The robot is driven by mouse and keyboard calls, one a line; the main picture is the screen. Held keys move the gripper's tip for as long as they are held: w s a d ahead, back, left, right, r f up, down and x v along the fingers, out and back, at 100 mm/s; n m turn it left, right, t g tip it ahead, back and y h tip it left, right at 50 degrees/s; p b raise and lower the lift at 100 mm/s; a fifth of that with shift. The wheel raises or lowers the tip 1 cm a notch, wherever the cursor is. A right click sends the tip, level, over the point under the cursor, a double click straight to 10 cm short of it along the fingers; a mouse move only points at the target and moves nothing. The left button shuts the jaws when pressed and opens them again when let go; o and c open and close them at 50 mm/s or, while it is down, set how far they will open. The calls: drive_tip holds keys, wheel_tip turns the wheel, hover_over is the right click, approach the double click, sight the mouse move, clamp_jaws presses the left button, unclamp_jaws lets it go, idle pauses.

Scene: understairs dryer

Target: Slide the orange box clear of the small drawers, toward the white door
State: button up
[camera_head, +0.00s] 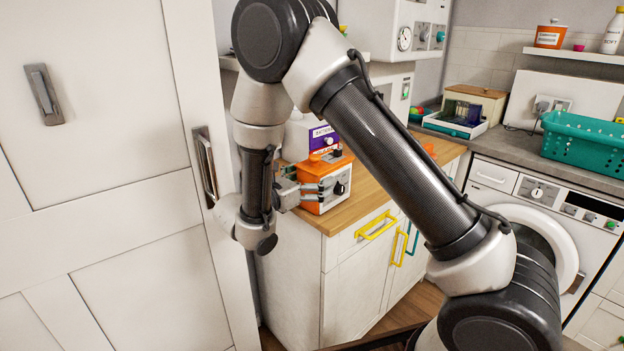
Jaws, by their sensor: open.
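The orange box (318,168) has an orange top and a white front with a dark dial. It stands on the wooden worktop (372,192) near its left end. My gripper (312,190) is open, with its fingers at the left side of the box. I cannot tell whether they touch it. The white door (120,120) fills the left of the view, left of the box and my arm. Under the worktop is a white drawer front with a yellow handle (376,225). I cannot clearly make out the small drawers; my arm hides part of the worktop.
A white and purple box (322,137) stands behind the orange box. A door handle (205,165) juts out close to my arm. A washing machine (545,205) and a teal basket (585,143) are at the right. Bare worktop shows in front of the orange box.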

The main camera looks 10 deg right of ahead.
drive_tip(key=v, duration=1.2)
